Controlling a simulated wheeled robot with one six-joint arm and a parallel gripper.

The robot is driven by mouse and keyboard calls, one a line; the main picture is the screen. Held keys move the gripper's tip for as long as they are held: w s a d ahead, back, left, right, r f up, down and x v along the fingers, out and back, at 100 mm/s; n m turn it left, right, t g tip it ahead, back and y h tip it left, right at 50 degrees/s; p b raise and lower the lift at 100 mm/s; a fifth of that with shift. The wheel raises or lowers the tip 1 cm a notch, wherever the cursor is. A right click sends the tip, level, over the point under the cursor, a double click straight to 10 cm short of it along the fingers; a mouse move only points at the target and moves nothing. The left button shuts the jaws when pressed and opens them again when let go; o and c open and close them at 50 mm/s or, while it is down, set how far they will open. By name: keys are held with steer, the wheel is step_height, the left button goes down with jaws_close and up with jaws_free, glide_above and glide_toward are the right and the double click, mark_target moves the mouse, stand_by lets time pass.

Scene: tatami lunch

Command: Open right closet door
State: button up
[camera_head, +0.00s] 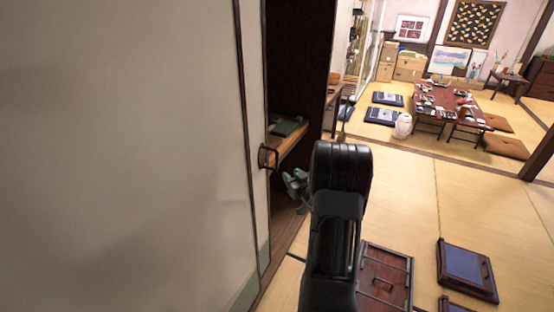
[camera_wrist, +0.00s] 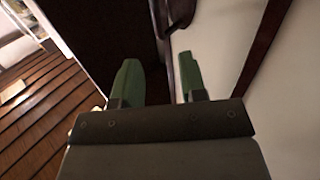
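A large cream closet door (camera_head: 120,150) with a dark wood frame fills the left of the head view. Its dark handle (camera_head: 268,158) is on the right edge, and a dark opening (camera_head: 292,70) shows beside it. My gripper (camera_head: 291,180) is just right of and below the handle, partly hidden by my black arm. In the wrist view my gripper (camera_wrist: 158,75) has two green fingers spread apart, with nothing held. A dark curved bar, apparently the handle (camera_wrist: 184,20), lies beyond the right fingertip. I cannot tell whether they touch. The cream door (camera_wrist: 225,60) is to its right.
A wooden shelf (camera_head: 290,146) with a dark item (camera_head: 288,128) shows in the opening. A low table (camera_head: 437,98) with cushions stands farther back. Open tatami (camera_head: 410,205) lies between.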

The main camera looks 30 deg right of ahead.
mark_target(277, 167)
steer(key=shift+t, duration=0.5)
steer(key=w+p, duration=0.1)
steer(key=w, duration=0.3)
steer(key=w+d, duration=0.1)
steer(key=w, duration=0.3)
steer(key=w+d+p, duration=0.1)
steer(key=w, duration=0.4)
steer(key=shift+f+p, duration=0.3)
steer(key=shift+f, duration=0.05)
steer(key=shift+c, duration=0.4)
jaws_close()
